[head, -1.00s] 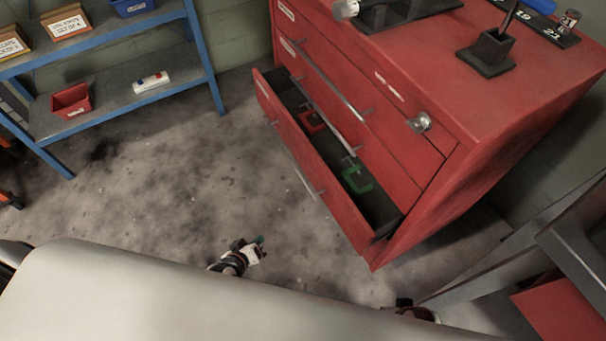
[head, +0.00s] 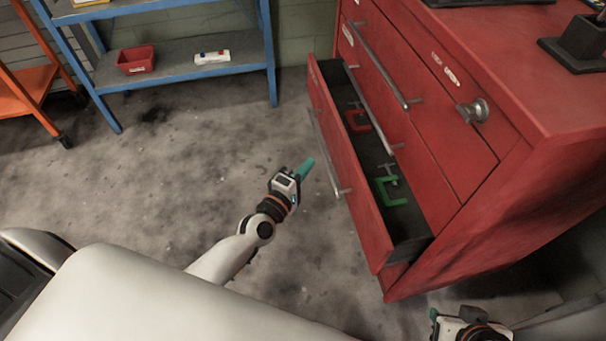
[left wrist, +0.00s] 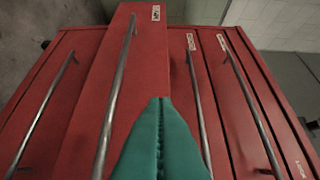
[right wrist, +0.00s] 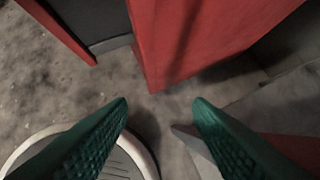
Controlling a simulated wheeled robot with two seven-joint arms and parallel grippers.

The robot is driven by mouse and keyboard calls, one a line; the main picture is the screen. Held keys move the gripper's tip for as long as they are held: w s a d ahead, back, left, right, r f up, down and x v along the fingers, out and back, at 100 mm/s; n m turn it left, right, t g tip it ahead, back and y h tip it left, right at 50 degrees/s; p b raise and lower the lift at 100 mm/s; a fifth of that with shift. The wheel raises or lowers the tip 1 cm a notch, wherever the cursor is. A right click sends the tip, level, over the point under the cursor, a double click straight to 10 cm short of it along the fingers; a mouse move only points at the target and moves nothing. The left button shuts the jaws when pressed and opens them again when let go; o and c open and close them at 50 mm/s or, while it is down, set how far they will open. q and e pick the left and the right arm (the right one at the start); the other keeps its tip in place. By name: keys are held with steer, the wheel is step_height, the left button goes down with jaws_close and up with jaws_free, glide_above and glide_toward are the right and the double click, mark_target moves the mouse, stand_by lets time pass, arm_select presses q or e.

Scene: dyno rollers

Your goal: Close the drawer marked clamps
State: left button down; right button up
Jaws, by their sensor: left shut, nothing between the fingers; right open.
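The open drawer (head: 345,165) of the red cabinet is pulled well out and holds a red clamp (head: 357,117) and a green clamp (head: 388,188). Its bar handle (head: 328,150) is on the front. The left wrist view shows its front (left wrist: 132,70) jutting out, with a small label (left wrist: 155,13) too small to read. My left gripper (head: 306,169) is shut and empty, just in front of the drawer front, apparently apart from it. My right gripper (head: 436,315) is open and empty, low near the cabinet's near corner; its fingers (right wrist: 160,104) show spread in the right wrist view.
The red cabinet (head: 500,210) has shut drawers above the open one and a round knob (head: 474,110). A blue shelf unit (head: 180,78) stands at the back left with a red bin (head: 137,61). An orange cart (head: 30,85) is far left. Floor before the drawer is clear.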

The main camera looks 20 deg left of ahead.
arm_select(q)
steer(key=w+d, duration=0.1)
steer(key=w, duration=0.1)
steer(key=w+d, duration=0.1)
steer(key=w, duration=0.1)
steer(key=w+d, duration=0.1)
steer(key=w, duration=0.2)
steer(key=shift+d+b, duration=0.15)
steer(key=shift+b, duration=0.15)
steer(key=shift+w+d, duration=0.3)
steer(key=shift+d, duration=0.25)
arm_select(e)
steer(key=shift+w+a+r+t, duration=0.2)
steer(key=shift+w+t, duration=0.15)
steer(key=shift+w, duration=0.2)
steer(key=shift+w+a+r+t, duration=0.15)
steer(key=shift+w+r+t, duration=0.05)
steer(key=shift+w+t, duration=0.25)
steer(key=shift+w+a+r+t, duration=0.2)
steer(key=shift+w+t, duration=0.1)
steer(key=shift+w, duration=0.3)
